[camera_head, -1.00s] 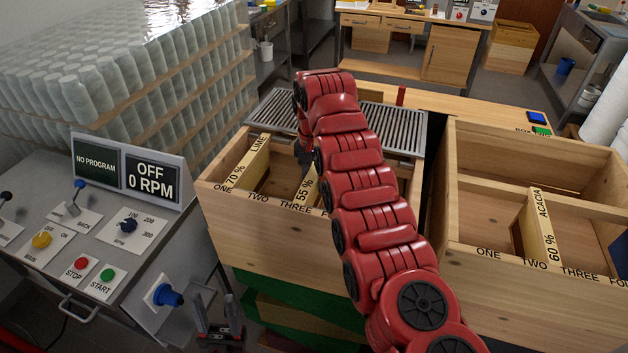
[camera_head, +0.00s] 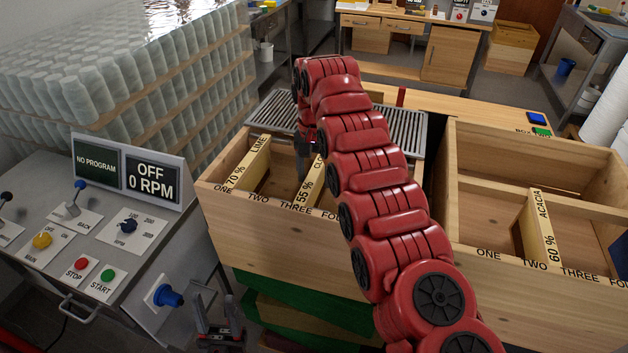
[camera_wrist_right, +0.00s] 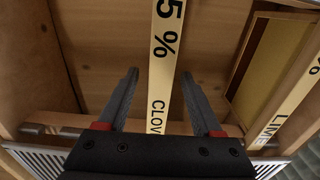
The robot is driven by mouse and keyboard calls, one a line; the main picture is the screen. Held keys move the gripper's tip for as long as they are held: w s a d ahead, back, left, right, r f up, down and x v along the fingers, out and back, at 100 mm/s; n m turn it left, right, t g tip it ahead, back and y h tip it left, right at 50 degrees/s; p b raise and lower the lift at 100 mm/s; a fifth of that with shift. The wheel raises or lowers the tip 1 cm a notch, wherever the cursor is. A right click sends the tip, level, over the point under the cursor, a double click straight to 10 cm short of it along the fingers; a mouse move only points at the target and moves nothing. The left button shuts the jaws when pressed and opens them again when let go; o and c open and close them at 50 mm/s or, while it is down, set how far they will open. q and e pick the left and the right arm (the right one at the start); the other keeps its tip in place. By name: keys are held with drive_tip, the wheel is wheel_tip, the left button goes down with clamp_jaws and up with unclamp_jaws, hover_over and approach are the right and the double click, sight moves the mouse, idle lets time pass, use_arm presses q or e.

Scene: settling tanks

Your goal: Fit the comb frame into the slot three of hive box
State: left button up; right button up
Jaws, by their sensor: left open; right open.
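In the left wooden box (camera_head: 270,230), a frame with a "55 % CLO..." top bar (camera_head: 308,191) has its front end at label THREE. A "70 % LIME" frame (camera_head: 250,163) has its front end by ONE. My right gripper (camera_head: 308,148) is at the far part of the left box, largely hidden by my arm. In the right wrist view, its open fingers (camera_wrist_right: 158,76) lie either side of the clover bar (camera_wrist_right: 166,50), with gaps. In the right box (camera_head: 500,295), an "ACACIA 60 %" frame (camera_head: 541,232) ends between TWO and THREE. My left gripper (camera_head: 219,330) is open, low beside the console.
A control console (camera_head: 100,240) reading OFF, 0 RPM stands left, its blue knob (camera_head: 167,295) near my left gripper. Stacked jars (camera_head: 120,80) stand behind it. A metal grate (camera_head: 400,125) lies behind the left box. Blue and green blocks (camera_head: 537,118) lie on the wooden surface behind the right box.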

wheel_tip(320, 180, up, 15)
drive_tip(key=p, duration=1.4)
drive_tip(key=shift+p, duration=0.35)
drive_tip(key=shift+f, duration=0.15)
